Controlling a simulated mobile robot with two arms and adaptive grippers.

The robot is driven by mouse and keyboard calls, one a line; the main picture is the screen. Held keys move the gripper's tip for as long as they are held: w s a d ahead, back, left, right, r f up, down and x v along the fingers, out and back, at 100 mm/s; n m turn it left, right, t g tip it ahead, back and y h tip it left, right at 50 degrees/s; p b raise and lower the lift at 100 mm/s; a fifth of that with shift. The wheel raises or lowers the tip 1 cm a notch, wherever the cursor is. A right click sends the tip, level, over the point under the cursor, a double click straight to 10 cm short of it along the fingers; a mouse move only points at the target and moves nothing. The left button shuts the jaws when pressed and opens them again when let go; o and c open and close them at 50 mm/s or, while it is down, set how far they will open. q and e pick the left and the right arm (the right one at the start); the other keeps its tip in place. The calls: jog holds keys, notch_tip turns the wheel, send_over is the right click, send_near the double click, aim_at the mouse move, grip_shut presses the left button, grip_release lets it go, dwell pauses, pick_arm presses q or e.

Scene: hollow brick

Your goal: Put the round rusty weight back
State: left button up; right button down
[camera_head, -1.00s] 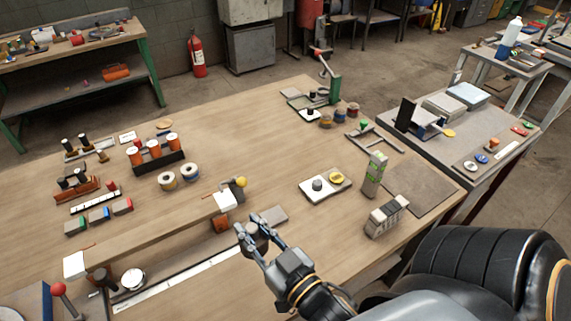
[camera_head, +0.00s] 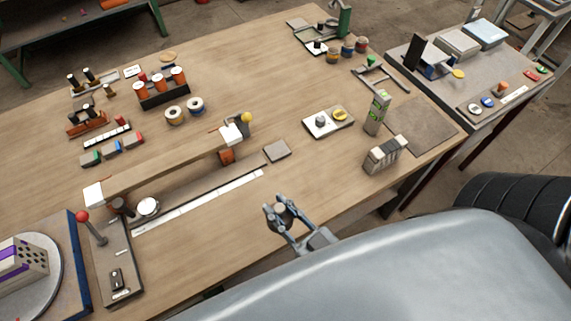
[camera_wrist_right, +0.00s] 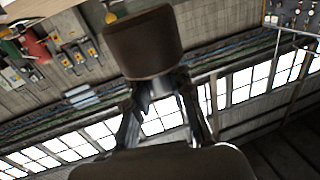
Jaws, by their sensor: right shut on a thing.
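The round rusty weight (camera_head: 279,212) is a short dark brown cylinder, held between the fingertips of my right gripper (camera_head: 281,207) near the table's front edge. In the right wrist view the weight (camera_wrist_right: 143,45) fills the upper middle, between the two fingers. A square grey pad (camera_head: 277,151) lies bare on the table beyond the gripper, apart from the weight. My left gripper is not in view.
A long wooden beam (camera_head: 165,168) on a post, with a white ruler (camera_head: 200,202) before it, stretches left. A lever box (camera_head: 118,265) stands at front left. Table between pad and gripper is clear.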

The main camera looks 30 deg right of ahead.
jog(key=w+f+b, duration=0.6)
jog(key=f+b, duration=0.1)
jog(key=w+a+f+b, duration=0.1)
jog(key=w+f+b, duration=0.2)
jog(key=b, duration=0.1)
jog(key=shift+w+a+f, duration=0.1)
jog(key=shift+w+f, duration=0.1)
jog(key=shift+f, duration=0.15)
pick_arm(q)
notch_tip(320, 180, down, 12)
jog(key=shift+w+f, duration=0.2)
pick_arm(e)
jog(key=shift+r, duration=0.1)
pick_arm(q)
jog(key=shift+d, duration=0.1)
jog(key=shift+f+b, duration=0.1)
jog(key=shift+b, duration=0.25)
pick_arm(e)
jog(key=shift+s+f, duration=0.1)
jog(key=shift+f, duration=0.3)
